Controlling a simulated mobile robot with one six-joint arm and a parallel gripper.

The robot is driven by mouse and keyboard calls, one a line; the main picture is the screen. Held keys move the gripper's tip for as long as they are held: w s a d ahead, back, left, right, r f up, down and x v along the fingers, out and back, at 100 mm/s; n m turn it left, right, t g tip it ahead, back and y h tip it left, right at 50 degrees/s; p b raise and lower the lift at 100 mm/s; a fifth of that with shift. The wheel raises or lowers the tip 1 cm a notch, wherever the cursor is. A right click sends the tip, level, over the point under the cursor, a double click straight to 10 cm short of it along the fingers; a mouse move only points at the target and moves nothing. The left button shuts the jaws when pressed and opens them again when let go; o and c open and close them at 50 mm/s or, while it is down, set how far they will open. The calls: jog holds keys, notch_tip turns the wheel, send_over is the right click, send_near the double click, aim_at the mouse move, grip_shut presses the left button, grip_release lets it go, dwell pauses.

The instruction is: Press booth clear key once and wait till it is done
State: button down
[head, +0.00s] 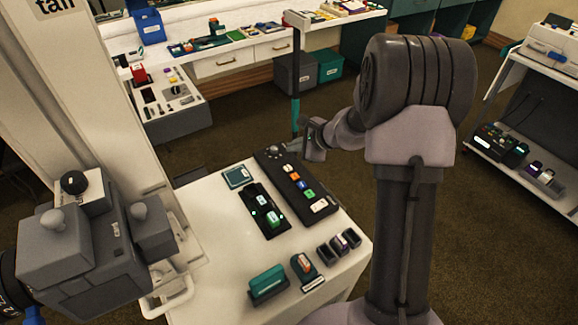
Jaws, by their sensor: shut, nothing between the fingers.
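A long dark key panel (283,176) lies on the white table. The lettering is too small to tell which is the clear key.
Beside the panel is a black tray (264,212) with green lights and a flat teal-grey box (237,177). A teal block (267,284), a small orange-topped device (304,268) and dark cups (339,245) stand nearer. A grey machine (85,240) is at left.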

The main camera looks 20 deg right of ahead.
jog(key=shift+w+d+f+m, duration=0.15)
jog(key=shift+d+f+m, duration=0.25)
jog(key=shift+d+f, duration=0.35)
jog(key=shift+f, duration=0.1)
jog(key=b, duration=0.6)
send_over(297, 177)
notch_tip(297, 177, down, 8)
jog(key=shift+f+b, duration=0.4)
jog(key=shift+b, duration=0.1)
dwell(1.0)
jog(key=shift+f+b, duration=0.4)
jog(key=shift+b, duration=0.2)
